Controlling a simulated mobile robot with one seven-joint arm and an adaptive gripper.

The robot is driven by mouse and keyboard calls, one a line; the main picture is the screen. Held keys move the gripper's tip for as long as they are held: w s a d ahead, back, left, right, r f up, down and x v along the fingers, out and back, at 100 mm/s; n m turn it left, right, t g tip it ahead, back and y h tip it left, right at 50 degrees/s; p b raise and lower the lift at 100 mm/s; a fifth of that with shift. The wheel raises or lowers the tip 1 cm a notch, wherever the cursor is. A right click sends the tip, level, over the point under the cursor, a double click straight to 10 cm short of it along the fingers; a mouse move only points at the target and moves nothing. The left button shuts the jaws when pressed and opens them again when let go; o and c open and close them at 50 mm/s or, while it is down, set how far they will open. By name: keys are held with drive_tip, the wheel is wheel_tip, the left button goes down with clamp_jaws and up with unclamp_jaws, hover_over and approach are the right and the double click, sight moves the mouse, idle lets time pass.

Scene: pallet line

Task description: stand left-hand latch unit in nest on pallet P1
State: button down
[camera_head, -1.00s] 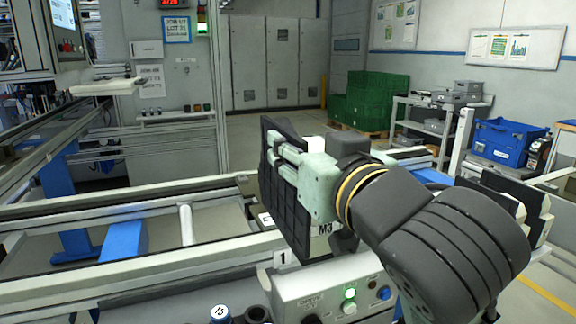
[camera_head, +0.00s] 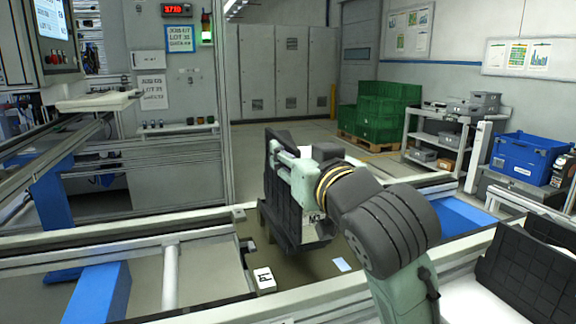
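My gripper (camera_head: 284,168), pale green, is over the line near the middle of the head view. It is shut on a tall dark ribbed unit, taken to be the latch unit (camera_head: 285,208), held upright. Part of a mark shows low on its side, and I cannot read which hand it is. The fingertip contact is hidden. Below is a brownish flat area, apparently the pallet (camera_head: 322,268), with a white marked block (camera_head: 264,279) at its left, the mark probably P1. The nest is not clearly visible, and I cannot tell whether the unit's foot touches anything.
Conveyor rails (camera_head: 125,231) cross in front, with blue supports (camera_head: 98,292) below. Dark ribbed panels (camera_head: 530,260) stand at the right edge near a pale surface. A blue bin (camera_head: 527,158), a grey cart (camera_head: 440,135) and green crates (camera_head: 380,110) stand farther back.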

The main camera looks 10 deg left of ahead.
drive_tip(key=x, duration=0.2)
drive_tip(key=p+x, duration=0.1)
drive_tip(key=x, duration=0.2)
drive_tip(key=d+x, duration=0.1)
drive_tip(key=x, duration=0.1)
drive_tip(key=shift+w+a+f, duration=0.15)
drive_tip(key=shift+w+f, duration=0.15)
drive_tip(key=shift+w, duration=0.15)
drive_tip(key=shift+f+p, duration=0.5)
drive_tip(key=shift+f, duration=1.2)
drive_tip(key=shift+f, duration=0.3)
drive_tip(key=c, duration=0.9)
unclamp_jaws()
drive_tip(key=shift+r, duration=0.1)
drive_tip(key=shift+r, duration=0.2)
drive_tip(key=shift+s+f, duration=0.1)
drive_tip(key=shift+s, duration=0.2)
drive_tip(key=b+v, duration=0.2)
drive_tip(key=v, duration=0.9)
drive_tip(key=shift+s+d, duration=0.15)
drive_tip(key=shift+d, duration=0.15)
